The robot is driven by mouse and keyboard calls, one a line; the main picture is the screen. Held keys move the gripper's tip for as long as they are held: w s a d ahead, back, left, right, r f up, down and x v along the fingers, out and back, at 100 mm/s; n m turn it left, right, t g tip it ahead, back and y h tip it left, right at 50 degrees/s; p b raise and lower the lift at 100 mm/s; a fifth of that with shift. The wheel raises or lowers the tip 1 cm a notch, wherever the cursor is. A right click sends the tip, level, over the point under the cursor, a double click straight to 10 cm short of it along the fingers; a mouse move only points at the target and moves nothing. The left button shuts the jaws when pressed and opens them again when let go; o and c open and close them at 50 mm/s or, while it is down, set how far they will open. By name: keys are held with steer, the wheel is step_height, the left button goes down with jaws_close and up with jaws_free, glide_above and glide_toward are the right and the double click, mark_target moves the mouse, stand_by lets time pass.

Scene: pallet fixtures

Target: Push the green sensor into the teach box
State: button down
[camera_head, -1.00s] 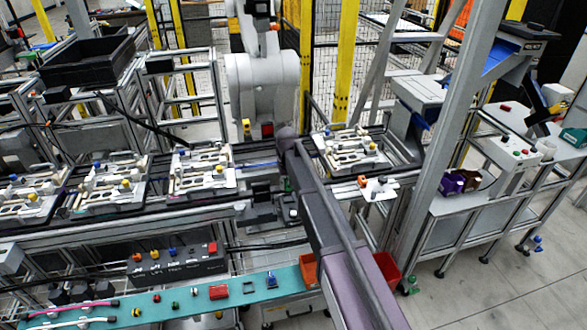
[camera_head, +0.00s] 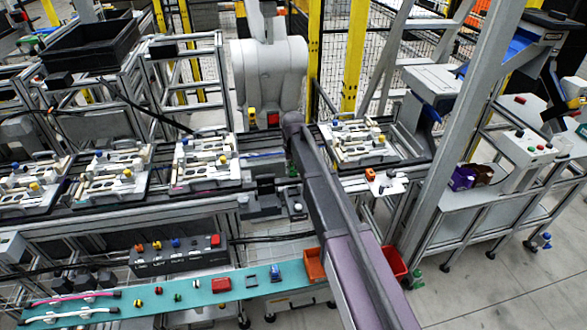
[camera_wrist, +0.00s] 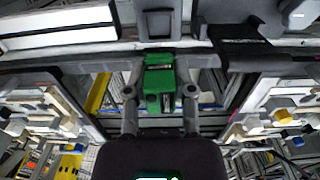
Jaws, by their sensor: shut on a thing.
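The green sensor (camera_wrist: 159,84) is between the two fingers of my gripper (camera_wrist: 160,93) in the wrist view, and the gripper is shut on it. Its far end meets or lies very near a dark block with a slot-like front (camera_wrist: 158,22); I cannot tell whether it is inside it. I cannot tell for certain whether this block is the teach box. In the head view a small green patch (camera_head: 293,170) shows beside my arm, by dark fixtures (camera_head: 265,190) on the line. My arm hides most of the gripper there.
Pallets with white fixtures (camera_head: 208,160) stand left and right of the spot. A black button box (camera_head: 180,257) and a teal shelf (camera_head: 190,297) with small parts are in front. An orange bin (camera_head: 315,265) and a red bin (camera_head: 393,262) flank my arm. A grey post (camera_head: 455,130) rises at right.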

steer(key=b, duration=0.6)
glide_above(293, 193)
steer(key=shift+f, duration=3.25)
steer(key=shift+f+b, duration=1.05)
steer(key=shift+b, duration=0.15)
steer(key=shift+d, duration=0.1)
steer(key=shift+c, duration=1.9)
jaws_free()
steer(key=shift+r, duration=0.1)
